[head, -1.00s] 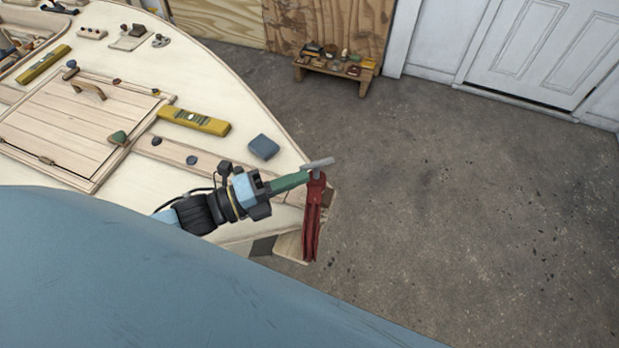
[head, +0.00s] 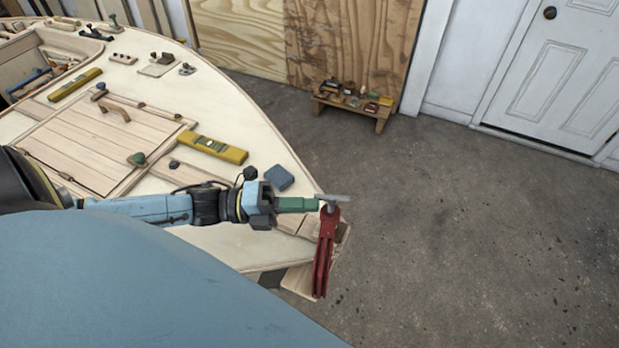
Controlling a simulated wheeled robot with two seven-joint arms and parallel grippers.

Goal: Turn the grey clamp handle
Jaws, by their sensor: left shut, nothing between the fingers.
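The grey clamp handle (head: 338,198) is a short bar at the top of a red clamp (head: 325,252). The clamp hangs upright at the pointed end of the plywood hull (head: 262,125). My left gripper (head: 314,205) comes in from the left, with its green fingers shut and nothing between them. The fingertips are at the left end of the handle, just below it in the picture; I cannot tell whether they touch it. My right gripper is not in view.
A blue block (head: 279,178) and a yellow level (head: 212,149) lie on the deck near my left arm. A wooden hatch (head: 95,150) is farther left. A low bench (head: 350,109) with small items stands by the plywood wall. The floor right of the clamp is clear.

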